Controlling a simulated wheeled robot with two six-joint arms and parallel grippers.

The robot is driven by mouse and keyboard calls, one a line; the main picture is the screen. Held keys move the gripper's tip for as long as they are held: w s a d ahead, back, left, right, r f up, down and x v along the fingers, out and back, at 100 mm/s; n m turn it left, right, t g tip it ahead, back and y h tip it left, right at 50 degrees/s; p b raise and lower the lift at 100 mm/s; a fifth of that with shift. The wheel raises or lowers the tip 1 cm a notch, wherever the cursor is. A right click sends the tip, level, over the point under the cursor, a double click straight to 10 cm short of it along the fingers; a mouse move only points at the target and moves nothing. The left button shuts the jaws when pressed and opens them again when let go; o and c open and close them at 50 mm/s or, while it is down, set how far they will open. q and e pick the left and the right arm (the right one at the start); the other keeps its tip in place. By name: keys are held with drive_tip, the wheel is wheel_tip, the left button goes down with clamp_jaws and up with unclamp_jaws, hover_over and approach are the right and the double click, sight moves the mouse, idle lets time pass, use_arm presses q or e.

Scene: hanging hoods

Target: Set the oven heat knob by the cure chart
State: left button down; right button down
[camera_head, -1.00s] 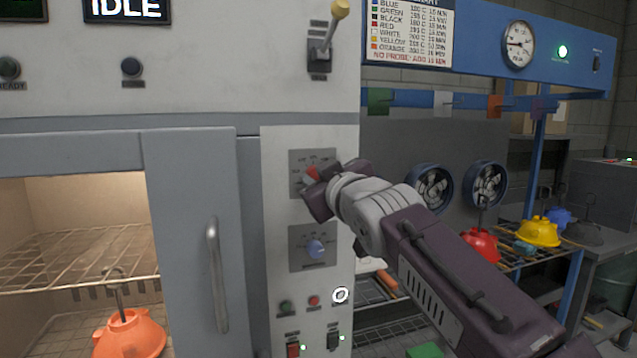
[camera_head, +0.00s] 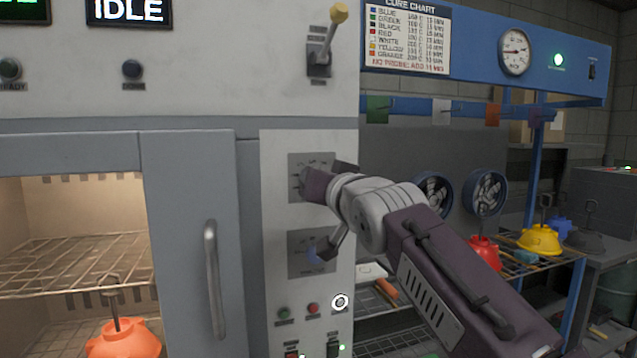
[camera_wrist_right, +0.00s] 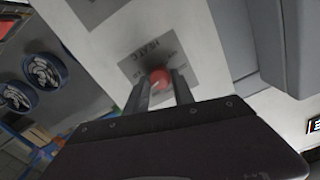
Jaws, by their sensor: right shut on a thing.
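The heat knob, red, shows in the right wrist view (camera_wrist_right: 159,79) on a dark dial plate marked HEAT C. My right gripper (camera_wrist_right: 160,92) has its two fingers on either side of this knob and is shut on it. In the head view my right gripper (camera_head: 318,184) covers the knob and part of the upper dial plate (camera_head: 311,160). The cure chart (camera_head: 408,38) hangs at the top, with rows of colour names, temperatures and minutes. Its small print is hard to read. My left gripper is not in view.
A lower blue knob (camera_head: 318,253) sits just under my right gripper. The oven door (camera_head: 190,240) has a vertical handle. An orange hood (camera_head: 124,338) is inside the oven. Red (camera_head: 483,252) and yellow (camera_head: 540,240) hoods are at the right. A display (camera_head: 129,11) reads IDLE.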

drive_tip(key=shift+f+m, duration=0.1)
drive_tip(key=shift+m, duration=0.2)
idle(0.4)
drive_tip(key=c, duration=1.1)
unclamp_jaws()
drive_tip(key=b+v, duration=0.2)
drive_tip(key=v, duration=0.7)
drive_tip(key=shift+d, duration=0.1)
